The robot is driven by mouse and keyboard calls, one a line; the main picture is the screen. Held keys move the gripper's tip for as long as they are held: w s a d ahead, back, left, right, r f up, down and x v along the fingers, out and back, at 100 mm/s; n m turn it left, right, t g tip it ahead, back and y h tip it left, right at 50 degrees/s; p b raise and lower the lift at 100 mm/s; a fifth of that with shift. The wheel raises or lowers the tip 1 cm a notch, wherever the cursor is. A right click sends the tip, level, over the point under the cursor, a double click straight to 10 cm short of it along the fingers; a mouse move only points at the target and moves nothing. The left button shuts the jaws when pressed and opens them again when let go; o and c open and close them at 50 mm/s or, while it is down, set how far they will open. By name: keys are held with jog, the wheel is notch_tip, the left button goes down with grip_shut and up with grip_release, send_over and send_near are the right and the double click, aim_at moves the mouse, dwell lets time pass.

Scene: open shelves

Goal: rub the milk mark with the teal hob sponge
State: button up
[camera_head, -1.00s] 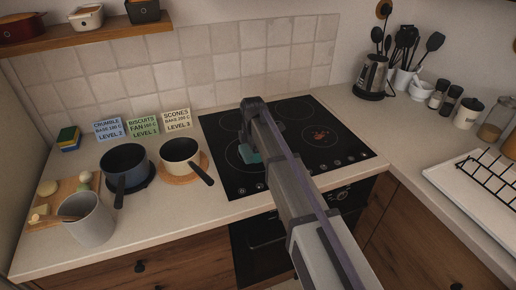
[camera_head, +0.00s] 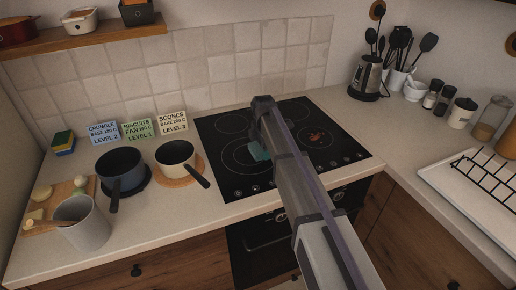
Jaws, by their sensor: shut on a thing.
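I cannot tell whether the sponge touches the glass. A reddish speckled mark (camera_head: 316,137) lies on the right side of the hob. I cannot make out a pale milk mark; my arm covers part of the hob's middle.
A cream pan (camera_head: 175,153) stands left of the hob, its handle pointing towards it. A dark blue pot (camera_head: 120,168) and a grey mug (camera_head: 82,222) stand further left. A kettle (camera_head: 367,78) stands behind right.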

aim_at(249, 156)
jog(key=shift+w+d, duration=0.25)
jog(key=shift+d, duration=0.45)
jog(key=shift+w+d, duration=0.2)
jog(key=shift+d, duration=0.45)
jog(key=shift+f, duration=0.15)
jog(key=shift+s+a, duration=0.25)
jog(key=shift+a, duration=0.4)
jog(key=shift+s+a, duration=0.2)
jog(key=shift+a, duration=0.5)
jog(key=shift+s+a, duration=0.25)
jog(key=shift+a, duration=0.4)
jog(key=shift+s+a, duration=0.25)
jog(key=shift+a, duration=0.35)
jog(key=shift+s+a, duration=0.2)
jog(key=shift+a, duration=0.45)
jog(key=shift+s+a, duration=0.25)
jog(key=shift+a, duration=0.35)
notch_tip(249, 156, up, 6)
jog(key=p, duration=0.5)
jog(key=shift+p, duration=0.35)
jog(key=shift+w, duration=0.1)
notch_tip(249, 156, up, 3)
jog(key=p, duration=0.3)
